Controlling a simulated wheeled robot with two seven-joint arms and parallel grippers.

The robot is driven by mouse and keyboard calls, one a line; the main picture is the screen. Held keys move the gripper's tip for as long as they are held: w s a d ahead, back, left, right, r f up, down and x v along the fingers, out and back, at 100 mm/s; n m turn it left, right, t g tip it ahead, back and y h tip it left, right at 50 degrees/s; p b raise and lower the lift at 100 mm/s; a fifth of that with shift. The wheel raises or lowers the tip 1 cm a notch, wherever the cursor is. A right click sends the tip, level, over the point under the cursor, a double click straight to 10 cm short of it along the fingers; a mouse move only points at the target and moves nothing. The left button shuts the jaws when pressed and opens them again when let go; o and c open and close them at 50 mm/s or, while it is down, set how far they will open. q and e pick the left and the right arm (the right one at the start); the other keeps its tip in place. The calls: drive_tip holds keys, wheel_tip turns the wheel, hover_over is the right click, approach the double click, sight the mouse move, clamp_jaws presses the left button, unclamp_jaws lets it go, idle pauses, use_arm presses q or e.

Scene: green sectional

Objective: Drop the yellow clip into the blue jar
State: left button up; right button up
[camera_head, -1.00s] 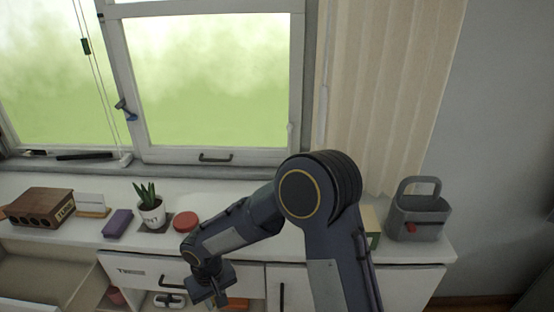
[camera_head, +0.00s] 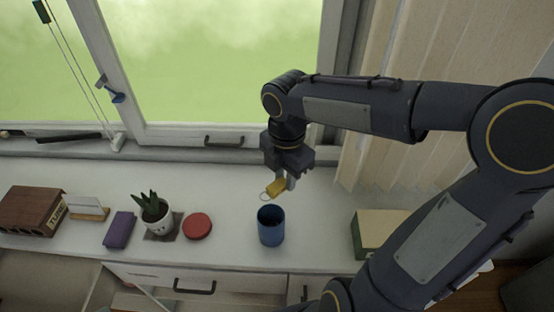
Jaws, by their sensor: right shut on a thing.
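The blue jar (camera_head: 271,228) stands upright on the white cabinet top, its dark open mouth facing up. My right gripper (camera_head: 285,184) points down just above and behind the jar, slightly to its right. It is shut on the yellow clip (camera_head: 275,189), which has a thin wire loop hanging at its left. The clip is held in the air close to the jar's rim; whether it is directly over the mouth I cannot tell. My left gripper is not in view.
A red round lid (camera_head: 197,226), a potted plant (camera_head: 154,214), a purple block (camera_head: 119,229) and a brown brick-like box (camera_head: 32,210) stand left of the jar. A green and cream box (camera_head: 376,232) is at the right. The window (camera_head: 230,70) is behind.

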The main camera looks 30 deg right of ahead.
drive_tip(key=shift+s+f+b, duration=0.1)
drive_tip(key=shift+f+b, duration=0.55)
drive_tip(key=shift+f, duration=0.1)
wheel_tip(320, 180, down, 4)
drive_tip(key=b, duration=0.4)
drive_tip(key=shift+f, duration=0.25)
drive_tip(key=o, duration=1)
drive_tip(key=shift+o, duration=0.2)
wheel_tip(320, 180, up, 8)
drive_tip(key=shift+f, duration=0.1)
